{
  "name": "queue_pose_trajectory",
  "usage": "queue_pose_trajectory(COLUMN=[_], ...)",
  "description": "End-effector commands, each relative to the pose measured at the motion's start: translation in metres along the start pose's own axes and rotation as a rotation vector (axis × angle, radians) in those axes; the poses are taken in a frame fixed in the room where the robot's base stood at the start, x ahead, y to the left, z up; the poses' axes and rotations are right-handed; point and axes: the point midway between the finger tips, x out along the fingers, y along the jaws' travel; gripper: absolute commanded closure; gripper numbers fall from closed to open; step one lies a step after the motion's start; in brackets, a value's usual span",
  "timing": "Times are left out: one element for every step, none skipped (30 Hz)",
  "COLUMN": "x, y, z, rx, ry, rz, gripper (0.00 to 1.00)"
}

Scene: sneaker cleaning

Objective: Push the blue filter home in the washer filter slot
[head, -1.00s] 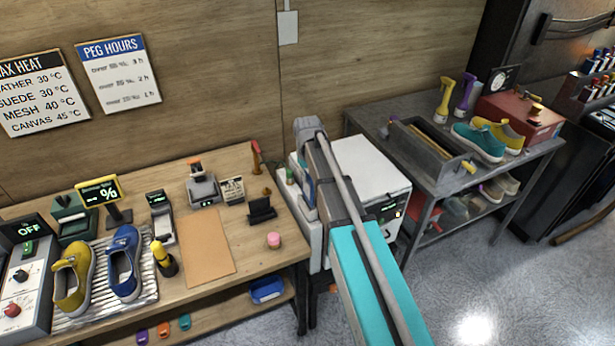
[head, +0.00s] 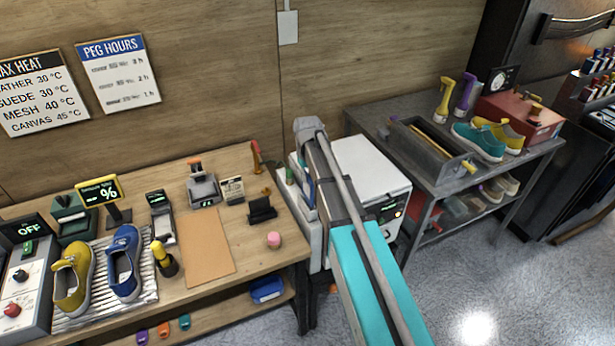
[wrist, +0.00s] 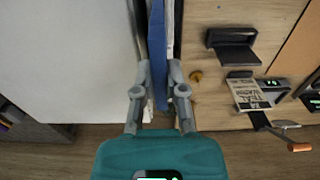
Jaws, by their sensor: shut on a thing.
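The white washer (head: 372,168) stands between the wooden bench and the grey metal table. Its white top (wrist: 65,60) fills the left of the wrist view. The blue filter (wrist: 157,45) is a long narrow strip in the gap along the washer's side, between dark edges. A bit of blue (head: 308,192) also shows beside my arm in the head view. My gripper (wrist: 158,72) is shut on the filter, a finger on each side. How deep the filter sits in the slot cannot be told; my arm hides much of that side in the head view.
The grey metal table (head: 385,110) with a grey caddy (head: 432,150) is on the right. Open floor lies in front.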

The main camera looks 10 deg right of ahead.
Motion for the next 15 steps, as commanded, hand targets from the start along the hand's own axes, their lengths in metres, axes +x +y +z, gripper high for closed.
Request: queue_pose_trajectory(x=[0.0012, 0.0017, 0.0024, 0.003, 0.0036, 0.0044, 0.0049, 0.0054, 0.0061, 0.0067, 0.0072, 0.0079, 0.0084, 0.0089, 0.0096], y=[0.0, 0.0, 0.0, 0.0, 0.0, 0.0, 0.0, 0.0, 0.0, 0.0, 0.0, 0.0, 0.0, 0.0, 0.0], z=[0.0, 0.0, 0.0, 0.0, 0.0, 0.0, -0.0001, 0.0, 0.0, -0.0001, 0.0, 0.0, 0.0, 0.0, 0.0], rx=[0.0, 0.0, 0.0, 0.0, 0.0, 0.0, 0.0, 0.0, 0.0, 0.0, 0.0, 0.0, 0.0, 0.0, 0.0], ry=[0.0, 0.0, 0.0, 0.0, 0.0, 0.0, 0.0, 0.0, 0.0, 0.0, 0.0, 0.0, 0.0, 0.0, 0.0], rz=[0.0, 0.0, 0.0, 0.0, 0.0, 0.0, 0.0, 0.0, 0.0, 0.0, 0.0, 0.0, 0.0, 0.0, 0.0], gripper=[1.0, 1.0, 1.0, 1.0, 1.0, 1.0, 1.0, 1.0, 1.0, 1.0, 1.0, 1.0, 1.0, 1.0, 1.0])
